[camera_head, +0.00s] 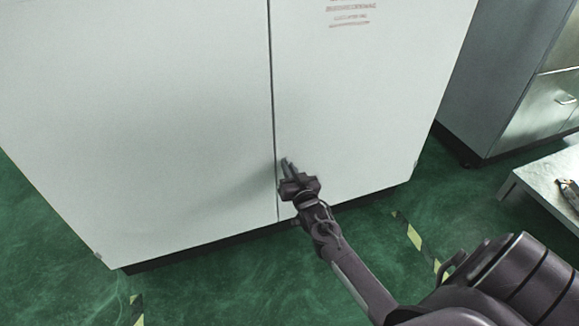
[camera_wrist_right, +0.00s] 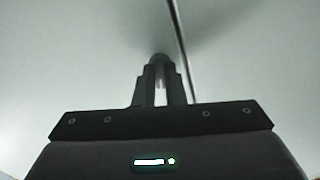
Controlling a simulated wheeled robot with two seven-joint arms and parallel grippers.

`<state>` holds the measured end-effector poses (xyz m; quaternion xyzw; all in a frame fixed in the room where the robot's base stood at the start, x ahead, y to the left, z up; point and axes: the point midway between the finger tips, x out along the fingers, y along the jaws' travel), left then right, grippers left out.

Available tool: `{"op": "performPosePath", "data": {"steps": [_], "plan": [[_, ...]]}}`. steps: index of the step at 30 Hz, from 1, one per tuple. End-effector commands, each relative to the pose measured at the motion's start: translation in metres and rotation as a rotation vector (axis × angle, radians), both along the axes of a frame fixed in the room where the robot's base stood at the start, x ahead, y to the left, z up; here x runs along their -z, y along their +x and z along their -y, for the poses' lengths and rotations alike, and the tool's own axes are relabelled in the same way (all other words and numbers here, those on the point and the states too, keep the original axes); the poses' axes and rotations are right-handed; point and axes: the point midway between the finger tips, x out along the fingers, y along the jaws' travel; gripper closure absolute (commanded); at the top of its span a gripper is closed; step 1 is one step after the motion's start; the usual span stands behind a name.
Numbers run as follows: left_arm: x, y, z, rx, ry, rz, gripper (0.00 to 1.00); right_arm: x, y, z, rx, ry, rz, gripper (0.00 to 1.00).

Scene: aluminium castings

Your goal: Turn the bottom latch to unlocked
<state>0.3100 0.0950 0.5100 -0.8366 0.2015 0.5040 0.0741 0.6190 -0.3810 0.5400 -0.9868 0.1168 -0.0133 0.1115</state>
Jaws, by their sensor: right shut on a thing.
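The white cabinet (camera_head: 150,110) has two doors that meet at a vertical seam. My right gripper (camera_head: 287,166) is at the lower part of this seam, close against the door on its right side. In the right wrist view my right gripper (camera_wrist_right: 160,68) is shut on a small dark rounded piece, the bottom latch (camera_wrist_right: 159,58), just left of the seam there. The fingers hide most of the latch, so I cannot tell which way it is turned. My left gripper is in neither view.
Green floor (camera_head: 215,285) with yellow and black tape (camera_head: 408,232) lies before the cabinet. A grey cabinet (camera_head: 500,80) stands at the right. A low pale table (camera_head: 540,178) with a small dark object on it is at the right edge.

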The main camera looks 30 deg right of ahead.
Motion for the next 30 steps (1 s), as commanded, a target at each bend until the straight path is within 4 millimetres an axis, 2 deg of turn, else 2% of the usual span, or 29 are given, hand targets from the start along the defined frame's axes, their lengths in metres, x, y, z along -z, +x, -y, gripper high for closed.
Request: {"op": "performPosePath", "data": {"steps": [12,30], "plan": [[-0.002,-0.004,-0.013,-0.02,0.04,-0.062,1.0,0.0,0.0,0.0,0.001,-0.202,-0.05,1.0],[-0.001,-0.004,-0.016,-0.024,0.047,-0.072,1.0,0.0,0.0,0.0,0.0,-0.235,-0.057,1.0]]}}
